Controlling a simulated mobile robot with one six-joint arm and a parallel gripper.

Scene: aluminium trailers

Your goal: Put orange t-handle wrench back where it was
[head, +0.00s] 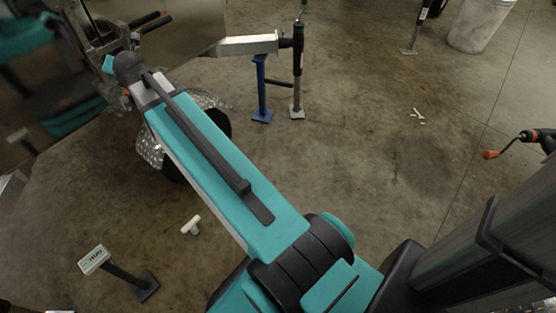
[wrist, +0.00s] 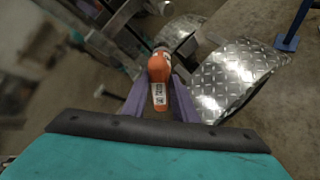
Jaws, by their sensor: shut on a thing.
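The orange t-handle wrench (wrist: 159,70) shows in the wrist view as a rounded orange part with a white printed label. My gripper (wrist: 159,82) has its two purple fingers shut on it, one on each side. The wrench is in front of the diamond-plate fender, and its far end is hard to make out. In the head view my arm reaches to the upper left, and its end hides most of the gripper and wrench.
A diamond-plate fender (wrist: 225,80) over a wheel is close to the right of my gripper. A blue stand (head: 262,90) holds a trailer tongue (head: 248,45). A white piece (head: 191,225) and a sign on a post (head: 94,260) are at lower left.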

